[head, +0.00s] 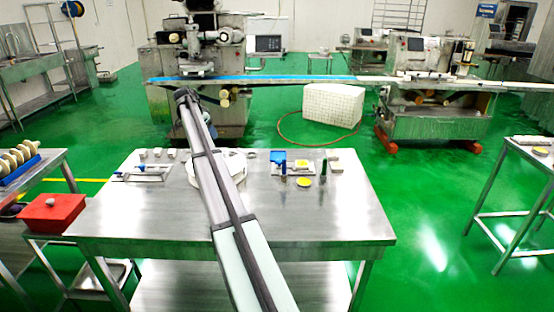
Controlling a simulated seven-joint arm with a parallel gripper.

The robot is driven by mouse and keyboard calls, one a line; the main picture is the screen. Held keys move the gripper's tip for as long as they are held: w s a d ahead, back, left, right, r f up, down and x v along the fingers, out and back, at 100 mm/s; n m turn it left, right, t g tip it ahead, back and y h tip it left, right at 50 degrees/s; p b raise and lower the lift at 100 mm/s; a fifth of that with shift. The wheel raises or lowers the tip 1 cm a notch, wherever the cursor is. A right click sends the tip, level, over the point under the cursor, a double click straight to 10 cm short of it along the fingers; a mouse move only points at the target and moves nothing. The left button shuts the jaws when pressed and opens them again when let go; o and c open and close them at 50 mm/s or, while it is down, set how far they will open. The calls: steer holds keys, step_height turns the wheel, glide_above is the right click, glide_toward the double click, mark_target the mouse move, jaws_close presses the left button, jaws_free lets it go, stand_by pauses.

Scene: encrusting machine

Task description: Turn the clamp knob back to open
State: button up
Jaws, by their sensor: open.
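The encrusting machine (195,60) stands beyond the table, a metal body with a round head and a blue conveyor belt (240,78) across its front. My arm reaches away over the table, and my gripper (183,93) is at its far end, just in front of the machine below the belt. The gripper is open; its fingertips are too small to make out. A pale round knob (224,98) sits on the machine front, right of my gripper and apart from it. I cannot tell whether this is the clamp knob, or how any clamp stands.
A steel table (310,220) with small parts, a white round tray (236,162) and a yellow disc (303,182) lies under my arm. A red box (52,212) is at left. A white crate (333,105) stands on the green floor, right of the machine.

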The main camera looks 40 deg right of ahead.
steer(key=s+d+f+m+g+y, duration=0.1)
steer(key=s+d+m+g, duration=0.1)
steer(key=s+d, duration=0.65)
steer(key=s+d+f+m+g, duration=0.1)
steer(key=s+d+f+m, duration=0.15)
steer(key=s+d, duration=0.6)
glide_toward(279, 160)
steer(key=shift+m, duration=0.25)
steer(key=x, duration=0.8)
steer(key=shift+s+a, duration=0.1)
steer(key=shift+s, duration=0.05)
steer(key=c, duration=1)
steer(key=shift+c, duration=0.2)
